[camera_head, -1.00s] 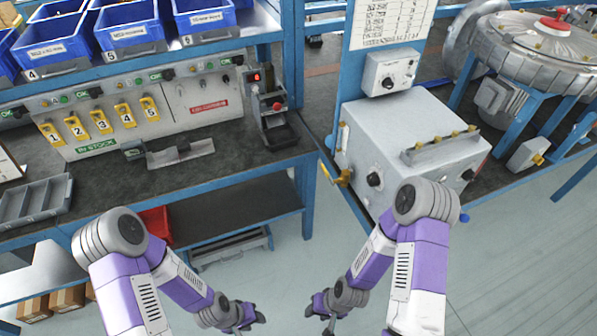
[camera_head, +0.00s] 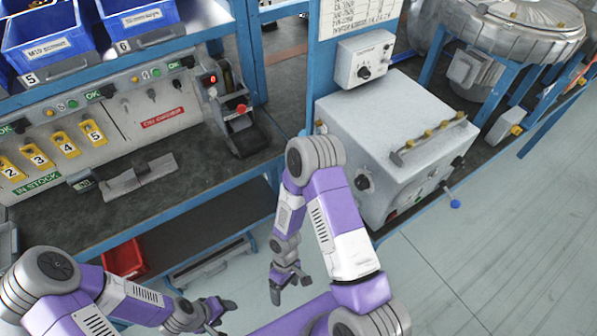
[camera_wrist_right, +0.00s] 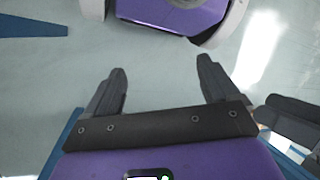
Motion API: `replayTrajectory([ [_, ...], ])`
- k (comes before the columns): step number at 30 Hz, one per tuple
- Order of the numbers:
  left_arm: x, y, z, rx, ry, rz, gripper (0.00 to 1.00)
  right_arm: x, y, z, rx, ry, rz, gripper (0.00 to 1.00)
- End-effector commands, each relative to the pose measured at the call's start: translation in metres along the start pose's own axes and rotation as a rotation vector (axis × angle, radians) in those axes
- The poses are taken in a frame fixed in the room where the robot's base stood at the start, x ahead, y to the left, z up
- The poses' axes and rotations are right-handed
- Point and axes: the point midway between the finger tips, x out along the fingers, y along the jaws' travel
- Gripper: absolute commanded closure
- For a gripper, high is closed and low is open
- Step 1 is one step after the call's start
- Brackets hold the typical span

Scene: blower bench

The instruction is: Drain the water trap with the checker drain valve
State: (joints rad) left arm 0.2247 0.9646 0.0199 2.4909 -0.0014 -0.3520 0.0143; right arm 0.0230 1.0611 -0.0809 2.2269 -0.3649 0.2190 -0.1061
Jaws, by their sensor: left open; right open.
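The checker is a light grey box (camera_head: 390,130) at the end of the bench, with brass fittings on a bar on top and a black knob on its front. A small blue-tipped lever (camera_head: 455,204) sticks out low at its right; I cannot tell whether this is the drain valve. No water trap is clearly identifiable. My right gripper (camera_head: 290,288) is open and empty, below and left of the checker; in the right wrist view its open fingers (camera_wrist_right: 162,70) are over bare floor. My left gripper (camera_head: 217,316) is open and empty at the lower left.
The workbench (camera_head: 110,215) bears a grey stand (camera_head: 235,125) with a red knob. A red bin (camera_head: 124,259) sits on the shelf below. A blower (camera_head: 515,25) stands at the back right. The floor (camera_head: 510,220) at the right is clear.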

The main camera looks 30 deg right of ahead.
Motion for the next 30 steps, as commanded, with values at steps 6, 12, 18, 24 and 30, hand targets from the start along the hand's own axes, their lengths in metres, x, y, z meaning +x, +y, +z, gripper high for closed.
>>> replayTrajectory([
  [6, 0.004, -0.002, 0.0, 0.0, 0.0, 0.0, 0.41, -0.033, 0.075, -0.001, -0.46, -0.468, 0.32, 0.12],
  [12, 0.007, -0.003, -0.001, 0.0, 0.0, 0.0, 0.41, -0.133, 0.136, -0.042, -0.661, -0.924, 0.742, 0.12],
  [18, 0.009, -0.003, -0.001, 0.0, 0.001, 0.0, 0.41, -0.234, 0.132, -0.088, -0.63, -1.234, 1.098, 0.12],
  [24, 0.009, -0.004, -0.001, 0.0, 0.001, 0.0, 0.41, -0.277, 0.118, -0.105, -0.566, -1.347, 1.243, 0.12],
  [30, 0.012, -0.005, -0.001, 0.0, 0.001, 0.0, 0.41, -0.284, 0.139, -0.095, -0.558, -1.355, 1.249, 0.12],
])
